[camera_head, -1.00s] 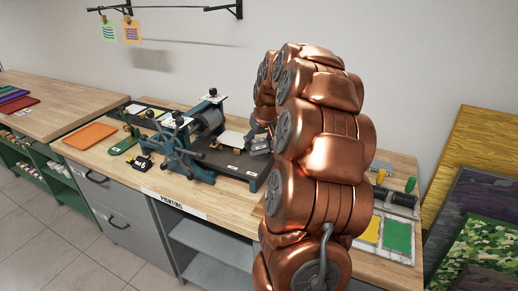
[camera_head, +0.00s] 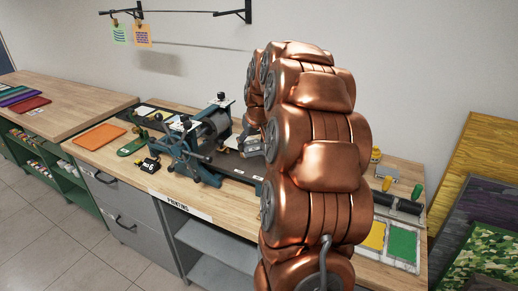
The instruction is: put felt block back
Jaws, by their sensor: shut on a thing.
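My gripper (camera_head: 252,146) is at the right end of the printing press, low over its bed and partly hidden behind my copper arm. It is shut on a small pale thing (camera_head: 237,128), probably the felt block, of which only a little shows. The press (camera_head: 212,134) is dark teal with a roller and a spoked hand wheel on its near side. Its dark bed (camera_head: 234,168) runs right from the roller toward my arm. I cannot tell whether the held thing touches the bed.
Left of the press are an orange sheet (camera_head: 100,137), a green tool (camera_head: 132,146) and a small black number block (camera_head: 148,164). A tray with yellow and green patches (camera_head: 402,243) lies on the right. My arm hides the bench between.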

